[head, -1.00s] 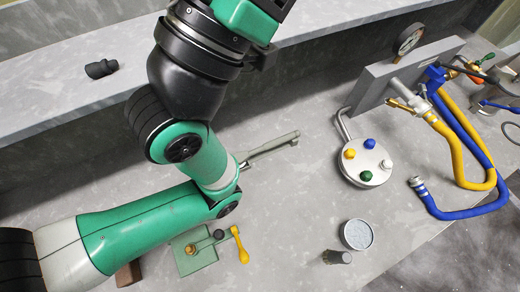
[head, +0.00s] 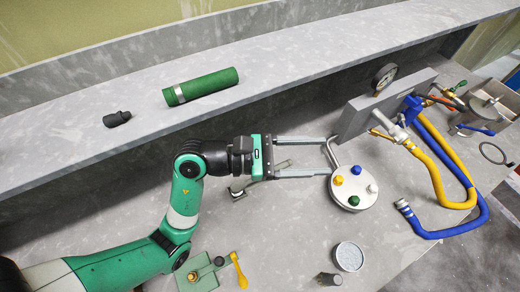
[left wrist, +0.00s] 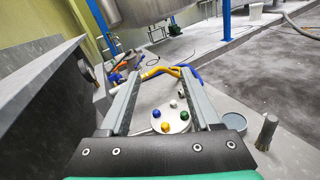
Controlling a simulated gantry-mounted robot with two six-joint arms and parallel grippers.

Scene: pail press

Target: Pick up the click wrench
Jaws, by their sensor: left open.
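The click wrench appears to be the long grey-green tool (head: 238,192) lying on the bench in the head view. My left gripper and wrist cover its middle, so only its head and a bit of the handle show. My left gripper (head: 322,156) is open and empty above it, fingers pointing right towards the round lid with coloured knobs. In the left wrist view the open fingers (left wrist: 160,73) frame the lid, and I cannot make out the wrench there. My right gripper is not in view.
The round lid (head: 345,199) with coloured knobs is just beyond the fingertips. A grey block (head: 368,108) with a gauge and hoses stands right. A grey pot (head: 349,257), a brush (head: 328,279) and a green fixture (head: 203,278) are in front. A green cylinder (head: 200,87) lies on the shelf.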

